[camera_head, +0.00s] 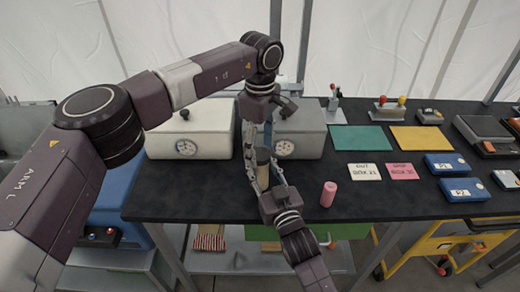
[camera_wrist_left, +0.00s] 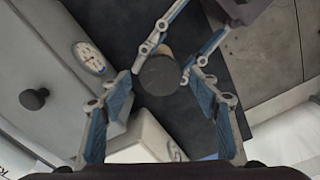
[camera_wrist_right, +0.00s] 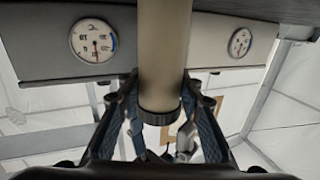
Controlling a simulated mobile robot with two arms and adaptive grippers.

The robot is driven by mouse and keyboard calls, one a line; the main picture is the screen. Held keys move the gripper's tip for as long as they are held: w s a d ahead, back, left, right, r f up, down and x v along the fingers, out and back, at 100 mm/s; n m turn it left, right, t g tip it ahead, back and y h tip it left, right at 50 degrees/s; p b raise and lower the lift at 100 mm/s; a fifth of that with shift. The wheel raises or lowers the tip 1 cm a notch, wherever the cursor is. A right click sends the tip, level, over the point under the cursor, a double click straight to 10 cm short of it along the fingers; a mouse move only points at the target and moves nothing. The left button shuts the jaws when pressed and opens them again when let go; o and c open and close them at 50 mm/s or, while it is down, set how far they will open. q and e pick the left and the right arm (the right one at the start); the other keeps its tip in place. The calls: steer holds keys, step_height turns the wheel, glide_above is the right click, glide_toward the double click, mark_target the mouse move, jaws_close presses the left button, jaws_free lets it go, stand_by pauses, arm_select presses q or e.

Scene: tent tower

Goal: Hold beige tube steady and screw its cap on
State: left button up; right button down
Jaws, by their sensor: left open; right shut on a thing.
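The beige tube (camera_head: 263,172) stands upright above the front of the dark table. My right gripper (camera_head: 266,183) is shut on it, one finger on each side. In the right wrist view the tube (camera_wrist_right: 165,50) runs between the fingers and has a dark cap (camera_wrist_right: 160,108) at its end. In the left wrist view the dark cap (camera_wrist_left: 160,76) shows end-on, covering most of the tube behind it. My left gripper (camera_head: 257,140) points down from above the tube. Its fingers are spread wide on either side of the cap, apart from it. How tightly the cap sits cannot be told.
A pink tube (camera_head: 328,194) stands right of my right gripper. A whitish gauge box (camera_head: 190,135) and a grey gauge box (camera_head: 305,137) stand close behind. Green (camera_head: 357,138) and yellow (camera_head: 415,139) mats, cards and blue boxes (camera_head: 466,190) fill the right side.

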arm_select(q)
step_height(320, 180, up, 4)
steer(key=shift+f, duration=0.15)
steer(key=shift+c, duration=0.2)
steer(key=n, duration=0.4)
steer(key=shift+r, duration=0.35)
steer(key=n, duration=0.2)
steer(key=r+n, duration=0.1)
steer(key=n, duration=0.2)
steer(key=shift+n, duration=0.3)
steer(key=n, duration=0.2)
steer(key=r+n, duration=0.1)
steer(key=n, duration=0.6)
steer(key=shift+r+n, duration=0.35)
steer(key=shift+n, duration=0.05)
